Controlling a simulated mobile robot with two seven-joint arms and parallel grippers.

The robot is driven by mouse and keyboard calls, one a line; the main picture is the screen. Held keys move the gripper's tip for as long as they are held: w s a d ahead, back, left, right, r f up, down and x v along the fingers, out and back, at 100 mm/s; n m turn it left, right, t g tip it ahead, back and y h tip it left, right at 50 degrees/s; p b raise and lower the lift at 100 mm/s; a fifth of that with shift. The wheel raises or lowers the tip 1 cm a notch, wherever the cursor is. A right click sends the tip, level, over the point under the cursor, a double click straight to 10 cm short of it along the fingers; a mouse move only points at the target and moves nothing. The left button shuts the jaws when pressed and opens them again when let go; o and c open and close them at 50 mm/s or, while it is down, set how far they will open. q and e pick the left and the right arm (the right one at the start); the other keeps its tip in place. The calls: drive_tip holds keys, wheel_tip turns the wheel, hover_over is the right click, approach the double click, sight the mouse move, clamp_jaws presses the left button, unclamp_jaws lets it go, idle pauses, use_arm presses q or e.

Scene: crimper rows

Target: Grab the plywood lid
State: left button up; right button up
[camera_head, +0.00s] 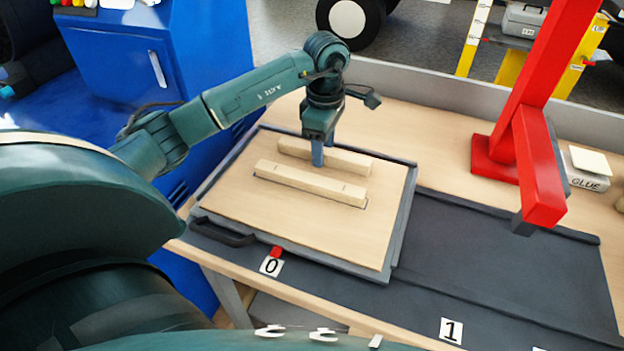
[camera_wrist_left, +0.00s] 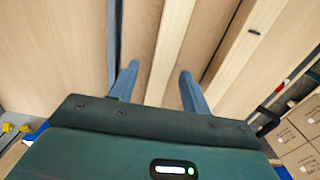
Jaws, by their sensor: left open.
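The plywood lid (camera_head: 300,225) is a pale flat board with two parallel wooden bars on top. It lies in a grey tray-like case (camera_head: 402,225) on the workbench. The near bar (camera_head: 310,183) and the far bar (camera_head: 352,161) run side by side. My left gripper (camera_head: 317,152) points down at the far bar, with a blue finger showing in the gap between the bars. In the left wrist view, the open fingers (camera_wrist_left: 158,78) stand on either side of a wooden strip (camera_wrist_left: 150,50). I cannot tell whether they touch it. My right gripper is out of view.
A dark mat (camera_head: 500,270) with number labels lies clear to the right of the case. A blue cabinet (camera_head: 125,60) stands at the left.

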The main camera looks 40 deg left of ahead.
use_arm(q)
clamp_jaws()
idle(0.3)
drive_tip(key=shift+r, duration=0.15)
